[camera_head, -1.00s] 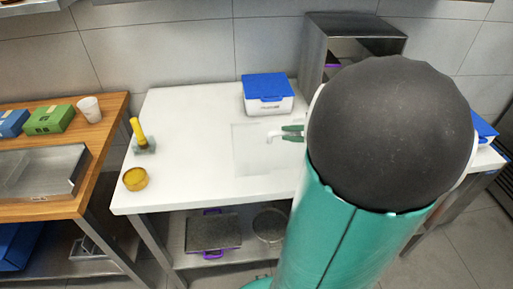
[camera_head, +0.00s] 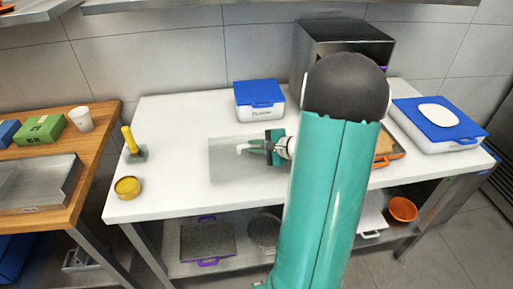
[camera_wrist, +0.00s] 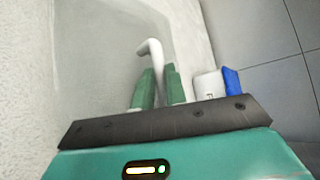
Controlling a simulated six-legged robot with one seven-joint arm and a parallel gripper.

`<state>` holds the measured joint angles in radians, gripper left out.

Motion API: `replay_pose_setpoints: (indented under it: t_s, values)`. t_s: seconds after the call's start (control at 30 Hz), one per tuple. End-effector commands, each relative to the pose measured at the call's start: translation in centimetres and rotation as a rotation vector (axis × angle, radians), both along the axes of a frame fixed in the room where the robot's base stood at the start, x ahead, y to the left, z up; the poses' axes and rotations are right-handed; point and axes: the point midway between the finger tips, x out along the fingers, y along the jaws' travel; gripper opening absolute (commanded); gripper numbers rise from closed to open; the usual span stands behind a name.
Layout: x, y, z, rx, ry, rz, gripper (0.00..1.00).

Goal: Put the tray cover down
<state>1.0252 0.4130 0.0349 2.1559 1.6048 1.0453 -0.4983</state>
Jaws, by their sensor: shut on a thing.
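The tray cover (camera_head: 226,170) is a clear, see-through sheet with a white bent handle (camera_head: 243,148). It is over the left-middle part of the white counter (camera_head: 180,125); whether it touches the counter, I cannot tell. My gripper (camera_head: 260,146) comes from the right, its green fingers shut on the handle. The wrist view shows the handle (camera_wrist: 151,50) between the two fingers (camera_wrist: 159,88), with the clear cover (camera_wrist: 105,60) beyond. My arm hides part of the counter to the right of the cover.
A blue-lidded white box (camera_head: 260,99) stands behind the cover. An orange-rimmed tray (camera_head: 390,157), partly hidden, and a larger blue-lidded box (camera_head: 465,129) are at the right.

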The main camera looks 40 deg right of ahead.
Motion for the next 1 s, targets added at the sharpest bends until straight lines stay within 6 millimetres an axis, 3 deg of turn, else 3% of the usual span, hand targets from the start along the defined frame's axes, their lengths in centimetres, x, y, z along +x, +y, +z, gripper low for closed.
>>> replay_pose_setpoints:
  t_s: [0.4,0.43,0.5,0.53,0.83,1.0]
  values:
    - [0.0,0.0,-1.0,0.0,-0.001,0.0,0.0]
    - [0.0,0.0,-1.0,0.0,-0.001,-0.001,0.2]
    - [0.0,0.0,-1.0,0.0,-0.001,-0.001,0.33]
    - [0.0,0.0,-1.0,0.0,-0.001,-0.001,0.35]
    - [-0.2,-0.1,-0.6,-0.003,-0.001,-0.001,0.35]
    - [-2.3,-0.7,0.3,-0.004,-0.001,-0.004,0.35]
